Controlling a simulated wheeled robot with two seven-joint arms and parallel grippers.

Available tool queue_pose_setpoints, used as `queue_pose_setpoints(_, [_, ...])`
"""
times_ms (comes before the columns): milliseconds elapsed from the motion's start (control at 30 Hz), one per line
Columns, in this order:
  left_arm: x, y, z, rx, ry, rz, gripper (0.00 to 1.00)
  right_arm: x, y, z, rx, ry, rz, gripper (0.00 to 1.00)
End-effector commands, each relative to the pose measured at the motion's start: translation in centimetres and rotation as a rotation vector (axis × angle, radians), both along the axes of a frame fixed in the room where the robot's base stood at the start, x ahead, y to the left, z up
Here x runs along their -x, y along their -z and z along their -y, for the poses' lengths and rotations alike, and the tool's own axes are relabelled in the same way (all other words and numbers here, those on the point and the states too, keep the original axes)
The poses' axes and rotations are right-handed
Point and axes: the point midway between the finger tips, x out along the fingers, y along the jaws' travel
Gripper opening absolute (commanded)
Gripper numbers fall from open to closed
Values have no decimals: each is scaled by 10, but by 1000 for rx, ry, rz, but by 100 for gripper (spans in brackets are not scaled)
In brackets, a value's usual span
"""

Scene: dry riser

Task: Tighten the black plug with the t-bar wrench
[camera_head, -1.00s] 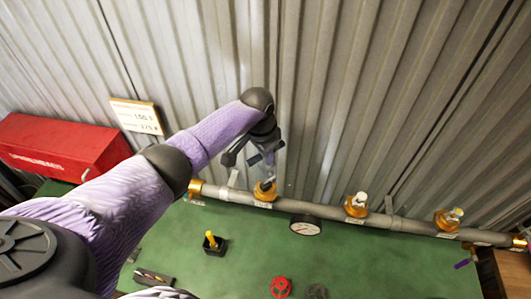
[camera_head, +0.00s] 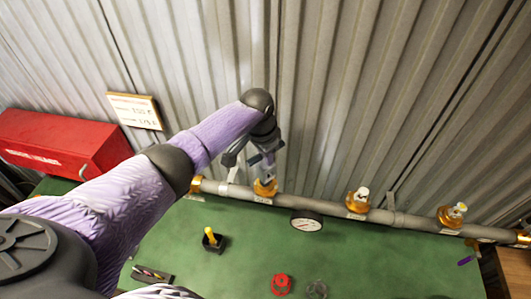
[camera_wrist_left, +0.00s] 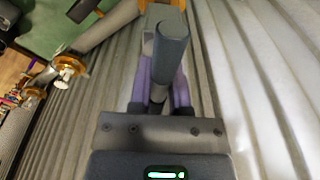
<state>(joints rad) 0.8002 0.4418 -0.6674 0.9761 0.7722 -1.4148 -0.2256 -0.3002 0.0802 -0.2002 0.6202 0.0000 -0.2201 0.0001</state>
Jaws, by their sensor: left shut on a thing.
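My left gripper (camera_head: 264,158) is at the leftmost brass outlet (camera_head: 265,187) on the grey pipe, above it and close to the wall. It is shut on the t-bar wrench (camera_wrist_left: 171,60), whose grey bar fills the middle of the left wrist view between the purple fingers. In the head view the wrench's lower part reaches down to this outlet; whether it is fully seated I cannot tell. The black plug is not visible; the wrench and gripper cover the outlet's top. My right gripper is not in view.
The pipe (camera_head: 335,209) runs along the back of the green bench (camera_head: 350,265), with a middle outlet (camera_head: 357,200), a right outlet (camera_head: 452,215) and a gauge (camera_head: 307,221). A black holder with a yellow handle (camera_head: 213,240) and a red handwheel (camera_head: 281,285) stand in front. The corrugated wall is close behind.

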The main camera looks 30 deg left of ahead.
Motion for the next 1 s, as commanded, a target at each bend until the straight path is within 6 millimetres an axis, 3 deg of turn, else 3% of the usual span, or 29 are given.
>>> queue_pose_setpoints(1000, [0,26,0,0,0,1,0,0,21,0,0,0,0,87])
